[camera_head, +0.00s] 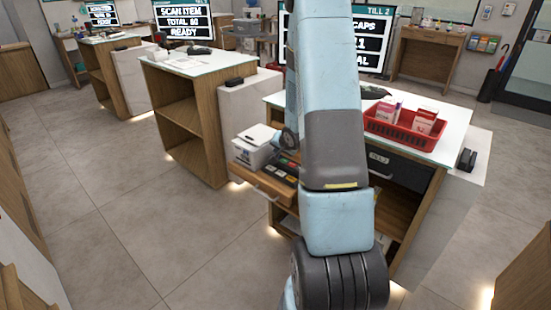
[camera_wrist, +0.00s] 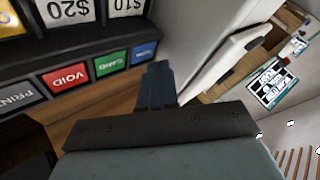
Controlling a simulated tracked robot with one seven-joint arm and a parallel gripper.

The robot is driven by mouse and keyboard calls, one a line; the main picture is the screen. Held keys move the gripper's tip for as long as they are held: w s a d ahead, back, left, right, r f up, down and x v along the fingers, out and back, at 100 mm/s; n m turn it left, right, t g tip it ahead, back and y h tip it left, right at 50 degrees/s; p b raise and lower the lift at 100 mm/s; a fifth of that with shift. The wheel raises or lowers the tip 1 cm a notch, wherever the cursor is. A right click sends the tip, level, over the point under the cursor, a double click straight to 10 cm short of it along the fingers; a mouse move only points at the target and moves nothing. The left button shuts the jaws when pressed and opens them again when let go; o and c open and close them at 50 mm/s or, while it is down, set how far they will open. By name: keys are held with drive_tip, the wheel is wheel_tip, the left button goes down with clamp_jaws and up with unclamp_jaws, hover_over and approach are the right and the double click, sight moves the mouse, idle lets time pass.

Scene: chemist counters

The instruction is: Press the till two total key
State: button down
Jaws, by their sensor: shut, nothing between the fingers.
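The till two screen (camera_head: 375,40) stands on the right counter, partly hidden by my arm. Its key panel (camera_head: 283,175) sits on a low wooden shelf and is also partly hidden. The blue key's label is too small to read. My gripper (camera_wrist: 157,68) is shut and empty, with its fingertips close beside the blue key. I cannot tell whether they touch.
Larger price keys (camera_wrist: 67,10) lie beyond the row. A white printer (camera_head: 254,148) stands left of the panel. A red basket (camera_head: 405,128) with boxes rests on the white-topped counter (camera_head: 450,145). Open floor (camera_head: 110,210) lies to the left.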

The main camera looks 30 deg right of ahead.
drive_tip(key=shift+f, duration=0.75)
idle(0.9)
drive_tip(key=shift+r, duration=0.8)
drive_tip(key=shift+r, duration=2.55)
